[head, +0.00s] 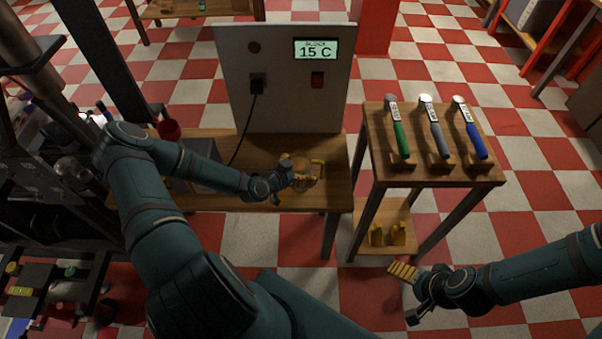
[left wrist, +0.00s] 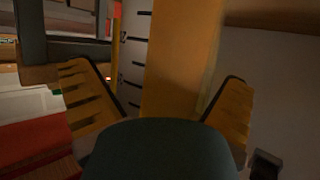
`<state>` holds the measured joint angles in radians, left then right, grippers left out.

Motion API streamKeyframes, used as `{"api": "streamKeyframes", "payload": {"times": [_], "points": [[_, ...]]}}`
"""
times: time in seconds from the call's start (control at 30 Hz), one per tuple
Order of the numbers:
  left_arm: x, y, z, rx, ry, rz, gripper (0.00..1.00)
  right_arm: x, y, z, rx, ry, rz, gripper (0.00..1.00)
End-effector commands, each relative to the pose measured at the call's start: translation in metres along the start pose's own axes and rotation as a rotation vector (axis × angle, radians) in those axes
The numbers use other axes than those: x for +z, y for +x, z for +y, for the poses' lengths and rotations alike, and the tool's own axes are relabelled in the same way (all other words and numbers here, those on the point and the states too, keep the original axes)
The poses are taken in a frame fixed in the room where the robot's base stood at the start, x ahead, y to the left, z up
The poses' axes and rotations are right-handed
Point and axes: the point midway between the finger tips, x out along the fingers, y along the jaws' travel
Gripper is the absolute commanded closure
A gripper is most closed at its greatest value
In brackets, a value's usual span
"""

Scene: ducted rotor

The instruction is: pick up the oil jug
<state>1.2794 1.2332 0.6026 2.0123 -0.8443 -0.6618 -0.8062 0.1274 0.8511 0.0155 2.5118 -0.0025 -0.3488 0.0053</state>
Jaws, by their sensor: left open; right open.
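The oil jug (head: 298,160) appears as an amber, roundish container on the wooden table, in front of the panel; my left gripper partly hides it. My left gripper (head: 306,178) is open, with its yellow fingers at the jug. In the left wrist view, an upright amber-yellow part (left wrist: 182,60), with a pale surface bearing dark graduation marks (left wrist: 135,55) beside it, stands between the spread fingers of the left gripper (left wrist: 160,108). I cannot tell whether the fingers touch it. My right gripper (head: 410,290) is open and empty, low in front of the small stand.
A panel (head: 285,95) reading "BLOCK 15 C" rises behind the jug on the table (head: 240,200). A stand (head: 440,178) at right holds three tools with green, grey and blue handles. Two yellow items (head: 388,236) sit on its lower shelf. A red cup (head: 169,130) is at left.

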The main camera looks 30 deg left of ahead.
Motion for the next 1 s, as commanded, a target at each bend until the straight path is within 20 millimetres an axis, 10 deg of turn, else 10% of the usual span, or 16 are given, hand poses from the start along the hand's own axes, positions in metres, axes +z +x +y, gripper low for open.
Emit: {"api": "streamKeyframes", "payload": {"times": [0.27,0.47,1.0], "points": [[0.000,0.003,0.000,0.000,0.000,-0.001,0.00,0.000,0.000,0.000,0.000,0.000,0.001,0.00],[0.000,0.003,0.000,0.000,0.000,-0.001,0.70,0.000,0.000,0.000,0.000,0.000,0.001,0.00],[-0.020,-0.005,0.000,0.000,0.004,0.002,0.70,0.000,-0.005,-0.002,0.000,0.000,-0.001,0.00]]}}
